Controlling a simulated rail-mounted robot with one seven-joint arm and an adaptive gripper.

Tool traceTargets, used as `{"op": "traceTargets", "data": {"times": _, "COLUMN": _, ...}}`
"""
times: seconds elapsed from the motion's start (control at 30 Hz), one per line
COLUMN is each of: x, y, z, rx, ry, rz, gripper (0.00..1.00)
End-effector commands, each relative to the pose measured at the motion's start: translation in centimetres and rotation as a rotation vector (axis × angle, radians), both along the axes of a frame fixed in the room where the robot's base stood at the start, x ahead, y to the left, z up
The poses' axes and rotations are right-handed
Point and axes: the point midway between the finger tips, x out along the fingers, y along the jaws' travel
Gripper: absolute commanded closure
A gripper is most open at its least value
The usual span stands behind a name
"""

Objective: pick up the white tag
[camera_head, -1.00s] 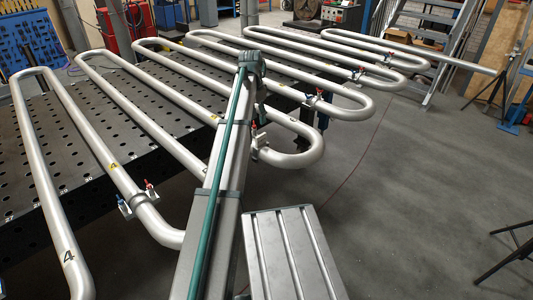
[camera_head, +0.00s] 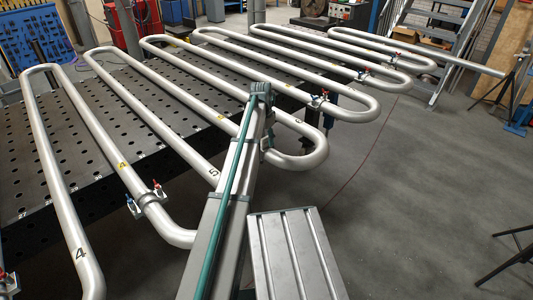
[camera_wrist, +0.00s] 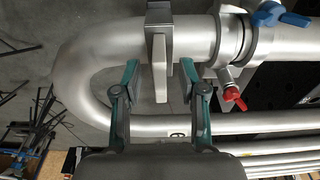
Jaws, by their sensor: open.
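In the wrist view, a pale, narrow tag (camera_wrist: 160,82) hangs below a dark grey band (camera_wrist: 158,28) around a silver coil pipe (camera_wrist: 95,55). I take it as the white tag. My gripper (camera_wrist: 160,70) is open, with one green-and-dark finger on each side of the tag. Gaps show between both fingers and the tag, so neither visibly touches it. In the head view, my own arm covers part of the coils, and I cannot make out the tag or the fingertips there.
Beside the band, a pipe fitting carries a blue handle (camera_wrist: 268,14) and a red handle (camera_wrist: 234,95). More parallel pipes (camera_wrist: 270,122) run below. In the head view, the coils lie over a perforated dark table (camera_head: 80,130). Open floor (camera_head: 430,190) is at the right.

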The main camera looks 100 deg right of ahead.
Motion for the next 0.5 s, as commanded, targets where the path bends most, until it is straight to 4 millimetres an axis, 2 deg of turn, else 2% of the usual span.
{"op": "traceTargets", "data": {"times": 0.17, "x": -0.01, "y": -0.02, "z": -0.05, "rx": -0.001, "ry": 0.001, "rz": 0.000, "gripper": 0.58}}
{"op": "traceTargets", "data": {"times": 0.27, "x": 0.00, "y": -0.01, "z": -0.05, "rx": -0.001, "ry": 0.001, "rz": 0.000, "gripper": 0.72}}
{"op": "traceTargets", "data": {"times": 0.43, "x": 0.01, "y": -0.03, "z": -0.03, "rx": 0.000, "ry": 0.000, "rz": 0.000, "gripper": 1.00}}
{"op": "traceTargets", "data": {"times": 0.5, "x": 0.00, "y": -0.02, "z": -0.03, "rx": -0.001, "ry": 0.001, "rz": 0.000, "gripper": 1.00}}
